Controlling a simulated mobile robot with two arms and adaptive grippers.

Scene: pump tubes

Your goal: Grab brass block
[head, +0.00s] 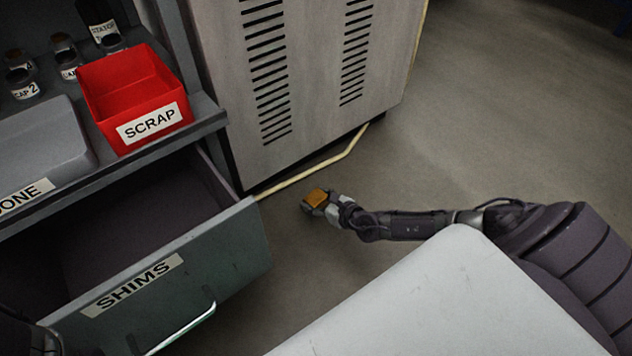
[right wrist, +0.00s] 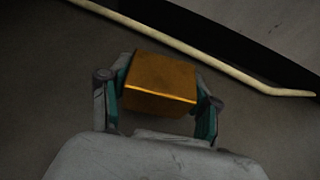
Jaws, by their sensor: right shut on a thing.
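The brass block (right wrist: 160,80) is a golden-orange cube between the two teal-padded fingers of my right gripper (right wrist: 160,110) in the right wrist view. In the head view the block (head: 317,197) shows at the tip of my right gripper (head: 322,203), over the floor to the right of the open drawer. The right gripper is shut on the block, with one finger on each side. A dark part of my left arm shows at the bottom left corner of the head view, but its gripper cannot be made out.
An open drawer (head: 170,277) labelled SHIMS juts out at left. A red SCRAP bin (head: 137,96) and a grey tray (head: 40,142) stand on the shelf above. A vented cabinet (head: 309,75) stands behind, with a pale cable (head: 310,172) along its base. The floor at right is clear.

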